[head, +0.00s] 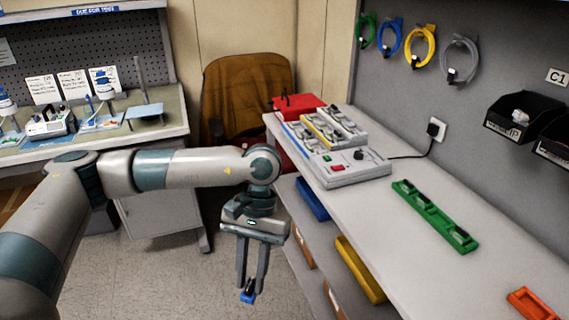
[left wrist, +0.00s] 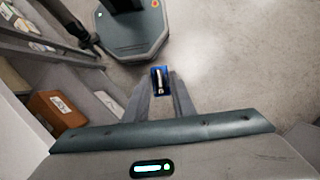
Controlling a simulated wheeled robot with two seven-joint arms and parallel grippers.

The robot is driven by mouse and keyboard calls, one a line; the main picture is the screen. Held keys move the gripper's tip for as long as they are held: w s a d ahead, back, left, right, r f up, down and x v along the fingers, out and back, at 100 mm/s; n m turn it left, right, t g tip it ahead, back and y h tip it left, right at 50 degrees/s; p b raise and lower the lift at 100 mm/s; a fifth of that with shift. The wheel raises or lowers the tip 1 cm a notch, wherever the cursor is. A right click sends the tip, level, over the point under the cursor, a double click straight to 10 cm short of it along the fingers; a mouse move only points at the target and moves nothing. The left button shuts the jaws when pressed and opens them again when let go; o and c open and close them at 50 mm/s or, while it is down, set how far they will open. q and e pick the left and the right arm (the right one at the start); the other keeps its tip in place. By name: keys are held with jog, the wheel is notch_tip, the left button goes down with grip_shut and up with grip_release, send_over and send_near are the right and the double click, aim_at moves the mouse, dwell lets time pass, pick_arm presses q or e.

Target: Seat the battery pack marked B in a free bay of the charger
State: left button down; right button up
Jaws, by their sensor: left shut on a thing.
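My left gripper (head: 250,283) hangs over the floor, left of the bench, with its fingers pointing down. It is shut on a small blue block with a dark part, probably a battery pack (head: 248,296); no letter B is readable on it. In the left wrist view the blue block (left wrist: 160,80) sits between the fingertips, with a pale strip on it. On the bench, a light grey unit (head: 345,168) has red and green buttons, a knob and slotted rows behind. Which bays are free is too small to tell. My right gripper is out of view.
A long green holder (head: 435,215) with dark inserts and an orange tray (head: 530,303) lie on the bench (head: 400,250). A red box (head: 300,104) stands at its far end. Blue and yellow bins (head: 360,270) sit on the shelves below. A brown-draped chair (head: 245,95) stands behind.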

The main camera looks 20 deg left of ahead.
pick_arm(q)
jog(key=w+x, duration=0.1)
jog(key=x, duration=1.3)
jog(key=shift+w+f, duration=0.25)
jog(key=shift+f, duration=0.05)
